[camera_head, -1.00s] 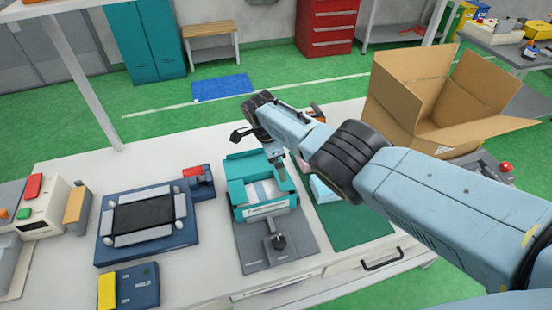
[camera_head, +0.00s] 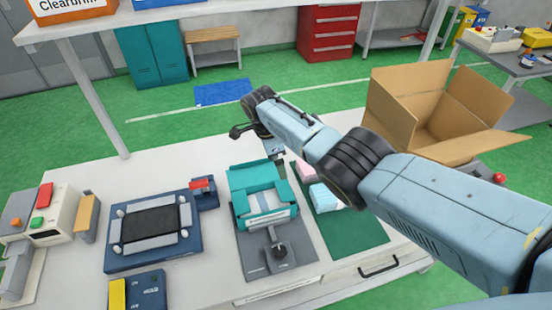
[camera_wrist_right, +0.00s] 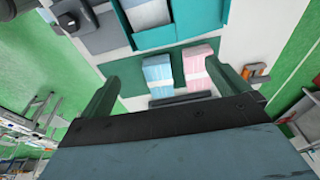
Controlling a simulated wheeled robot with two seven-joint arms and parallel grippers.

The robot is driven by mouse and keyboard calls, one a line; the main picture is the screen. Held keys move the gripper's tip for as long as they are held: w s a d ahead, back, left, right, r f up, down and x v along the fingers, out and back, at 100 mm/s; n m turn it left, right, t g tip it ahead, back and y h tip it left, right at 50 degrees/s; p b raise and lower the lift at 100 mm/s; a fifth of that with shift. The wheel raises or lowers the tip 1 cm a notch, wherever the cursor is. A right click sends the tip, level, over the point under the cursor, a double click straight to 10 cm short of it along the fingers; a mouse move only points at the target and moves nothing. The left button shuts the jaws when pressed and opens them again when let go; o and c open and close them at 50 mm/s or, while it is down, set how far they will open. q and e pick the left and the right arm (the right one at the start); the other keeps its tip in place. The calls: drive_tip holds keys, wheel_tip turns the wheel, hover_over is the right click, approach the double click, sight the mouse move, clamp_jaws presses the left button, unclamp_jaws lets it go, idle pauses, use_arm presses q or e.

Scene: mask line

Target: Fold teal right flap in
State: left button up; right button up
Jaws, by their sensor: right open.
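The teal folding fixture (camera_head: 243,204) stands on a grey base on the white table, with white material in its middle. Its right side (camera_head: 287,196) is next to my right arm; I cannot tell the right flap's exact angle. In the right wrist view the fixture's teal edge (camera_wrist_right: 168,37) is at the top. My right gripper (camera_wrist_right: 165,85) is open, its two green fingers apart with nothing between them touching. In the head view it points down just behind the fixture, its tips partly hidden. My left gripper is not in view.
A blue stack (camera_head: 324,196) and a pink stack (camera_wrist_right: 197,68) lie on a green mat (camera_head: 352,232) right of the fixture. A blue tray fixture (camera_head: 150,258) stands to the left. An open cardboard box (camera_head: 400,105) is at the back right.

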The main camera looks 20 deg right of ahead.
drive_tip(key=shift+r, duration=0.55)
wheel_tip(320, 180, up, 13)
drive_tip(key=a, duration=0.2)
drive_tip(key=shift+s+a, duration=0.2)
drive_tip(key=shift+a, duration=0.15)
